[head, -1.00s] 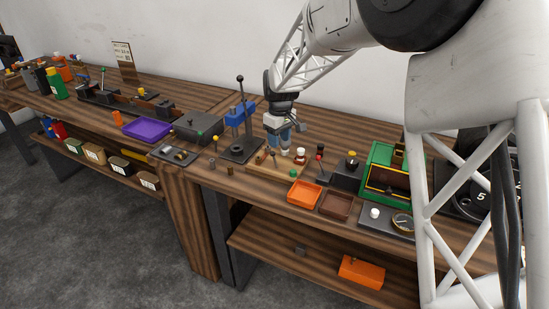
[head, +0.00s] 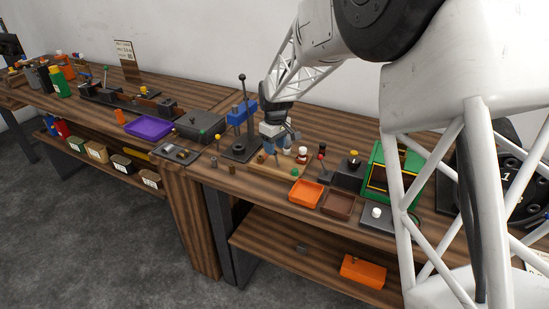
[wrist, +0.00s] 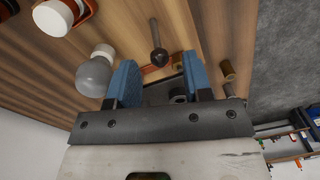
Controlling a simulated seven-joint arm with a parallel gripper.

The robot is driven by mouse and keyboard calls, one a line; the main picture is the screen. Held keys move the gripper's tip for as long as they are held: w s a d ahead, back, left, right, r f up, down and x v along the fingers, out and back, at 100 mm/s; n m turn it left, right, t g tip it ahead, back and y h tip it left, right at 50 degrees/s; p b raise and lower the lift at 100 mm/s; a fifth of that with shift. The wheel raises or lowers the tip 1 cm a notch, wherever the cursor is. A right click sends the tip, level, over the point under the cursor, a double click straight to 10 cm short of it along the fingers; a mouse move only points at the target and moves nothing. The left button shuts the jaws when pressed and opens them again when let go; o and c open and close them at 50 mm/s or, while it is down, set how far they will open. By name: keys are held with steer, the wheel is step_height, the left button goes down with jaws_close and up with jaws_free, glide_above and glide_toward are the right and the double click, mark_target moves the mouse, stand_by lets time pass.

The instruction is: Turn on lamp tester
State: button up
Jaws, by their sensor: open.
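My gripper (head: 281,149) is open and empty, low over a light wooden board (head: 292,168) on the bench. The wrist view shows its two blue fingers (wrist: 158,78) apart. A round pale bulb (wrist: 97,72) is just left of the left finger there, and a dark stalk with a ball end (wrist: 158,55) stands beyond the fingers. A dark block (wrist: 163,92) shows partly between them. A green knob (head: 295,173) sits on the board's front. I cannot tell for certain which of these parts is the lamp tester; the fingers hide part of the board.
A black lever press (head: 241,150) stands left of my gripper. A red-topped lever (head: 321,157), a black box with a yellow knob (head: 351,169) and a green case (head: 377,178) are to the right. Orange (head: 306,193) and brown (head: 337,205) trays lie at the front edge.

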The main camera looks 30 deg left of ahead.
steer(key=shift+f, duration=2.55)
